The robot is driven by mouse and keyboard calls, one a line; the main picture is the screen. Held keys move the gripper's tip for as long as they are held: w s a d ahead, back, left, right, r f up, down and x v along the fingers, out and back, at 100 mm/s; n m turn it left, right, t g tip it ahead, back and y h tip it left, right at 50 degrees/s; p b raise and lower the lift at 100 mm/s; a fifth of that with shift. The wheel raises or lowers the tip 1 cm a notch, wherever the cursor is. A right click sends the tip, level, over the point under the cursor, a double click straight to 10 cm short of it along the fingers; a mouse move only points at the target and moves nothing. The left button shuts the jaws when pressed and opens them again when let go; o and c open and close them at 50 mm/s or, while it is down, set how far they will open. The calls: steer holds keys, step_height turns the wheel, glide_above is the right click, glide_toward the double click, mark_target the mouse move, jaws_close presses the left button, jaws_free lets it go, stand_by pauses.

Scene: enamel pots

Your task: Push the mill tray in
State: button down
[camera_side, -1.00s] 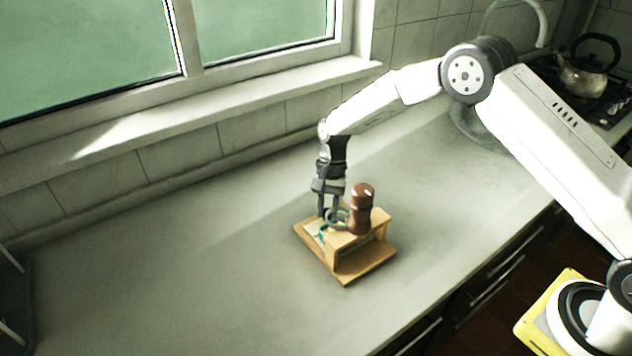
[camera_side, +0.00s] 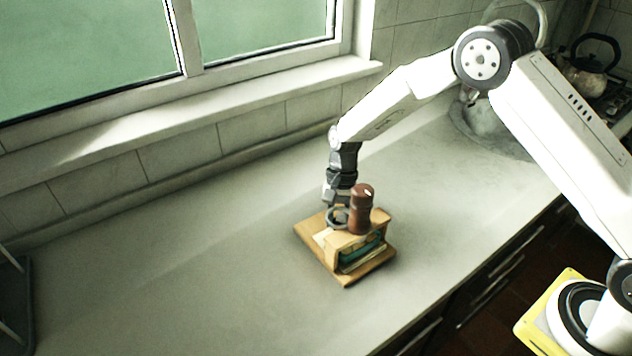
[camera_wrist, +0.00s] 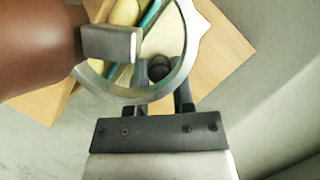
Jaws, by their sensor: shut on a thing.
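The mill is a brown turned body (camera_side: 361,208) on a light wooden stand with a flat base (camera_side: 312,235), in the middle of the counter. Its tray, with a teal edge (camera_side: 362,252), shows inside the stand's front opening. In the wrist view, the teal edge (camera_wrist: 147,18) shows beyond a grey ring (camera_wrist: 187,45) beside the brown body. My gripper (camera_wrist: 160,77) is at the stand's back side, its fingers seen partly through the ring. They are shut on a small dark round knob (camera_wrist: 159,70). In the side view, the ring and mill hide the fingertips.
The window sill and tiled wall (camera_side: 180,160) run behind the counter. The grey counter (camera_side: 180,280) is clear around the stand. A dark rack (camera_side: 15,300) stands at the far left. A kettle (camera_side: 590,70) stands on the hob at the back right.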

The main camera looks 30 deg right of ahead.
steer(key=shift+s, duration=0.35)
steer(key=c, duration=0.7)
jaws_free()
steer(key=shift+c, duration=0.2)
steer(key=shift+r, duration=0.15)
steer(key=v, duration=0.7)
steer(key=shift+r, duration=0.25)
steer(key=shift+d, duration=0.1)
